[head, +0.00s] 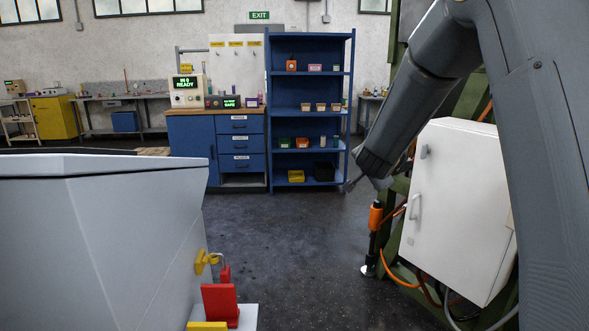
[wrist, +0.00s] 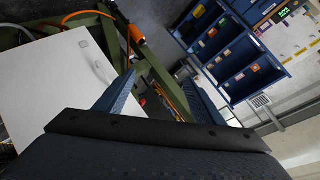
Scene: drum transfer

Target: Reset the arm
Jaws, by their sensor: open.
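My arm comes in from the upper right of the head view and slopes down to the left. My gripper (head: 364,184) hangs at its end, in front of the right edge of the blue shelf and left of the white cabinet. In the wrist view my gripper (wrist: 162,98) shows two blue-grey fingers spread apart. Nothing is held between them; a green frame and an orange tool show behind the gap.
A white cabinet (head: 460,205) on a green frame stands close at the right, with an orange-handled tool (head: 375,217) and hoses beside it. A grey bin (head: 100,250) fills the lower left. A blue shelf (head: 350,95) stands behind. Dark floor between is clear.

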